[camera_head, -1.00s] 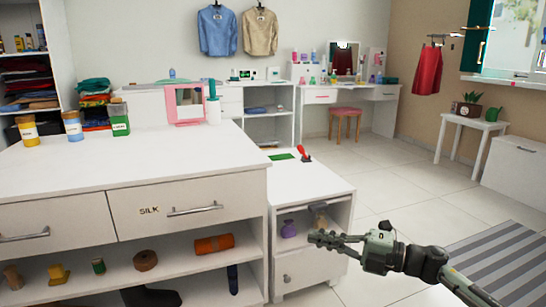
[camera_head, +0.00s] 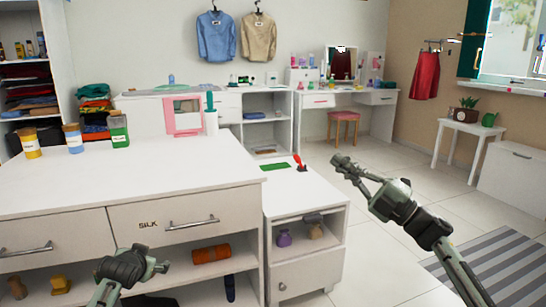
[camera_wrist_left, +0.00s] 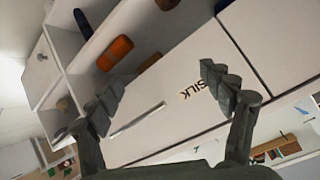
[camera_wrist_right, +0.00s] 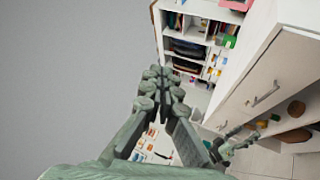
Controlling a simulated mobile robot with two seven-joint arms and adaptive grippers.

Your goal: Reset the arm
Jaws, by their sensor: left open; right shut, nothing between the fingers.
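My right gripper (camera_head: 345,165) is raised over the tiled floor, to the right of the small white cabinet. It is shut and empty; its fingers also show together in the right wrist view (camera_wrist_right: 160,85). My left arm shows at the bottom left of the head view, in front of the drawer unit, with its fingers not clear there. In the left wrist view my left gripper (camera_wrist_left: 160,95) is open, its fingers wide apart and nothing between them. The drawer marked SILK (camera_head: 185,220) is shut and lies ahead of it.
The white counter (camera_head: 110,185) carries several jars at its left and a pink-framed mirror (camera_head: 183,116). Its open shelf below holds an orange roll (camera_head: 211,254). The small cabinet (camera_head: 306,280) stands beside it. The floor (camera_head: 400,180) to the right is clear up to a striped rug (camera_head: 500,270).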

